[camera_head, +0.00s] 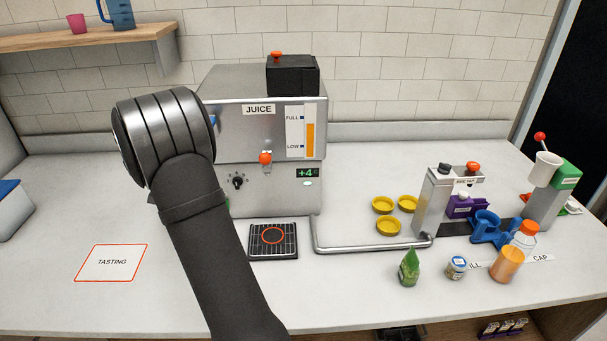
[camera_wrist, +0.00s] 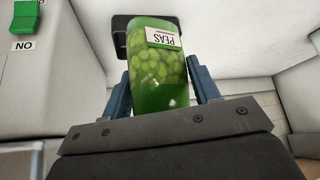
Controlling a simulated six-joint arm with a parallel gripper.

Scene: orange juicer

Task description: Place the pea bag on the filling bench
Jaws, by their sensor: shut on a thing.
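The pea bag (camera_wrist: 158,72), green with a white PEAS label, fills the middle of the wrist view. My gripper (camera_wrist: 160,78) is shut on it, with a blue finger on each side. In the head view my arm hides the gripper and the bag. The white counter (camera_head: 370,291) carries the filling equipment at the right: a juice tap unit (camera_head: 437,198), a blue holder (camera_head: 487,227) and a CAP label (camera_head: 540,259). Another label beside it is partly covered. I cannot tell the bench's exact limits.
A green pouch-like item (camera_head: 409,270), a small jar (camera_head: 456,267) and an orange bottle (camera_head: 509,262) stand near the front right. The juicer (camera_head: 265,130) stands centre back, its pipe (camera_head: 365,247) running right. The TASTING mat (camera_head: 111,262) is clear.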

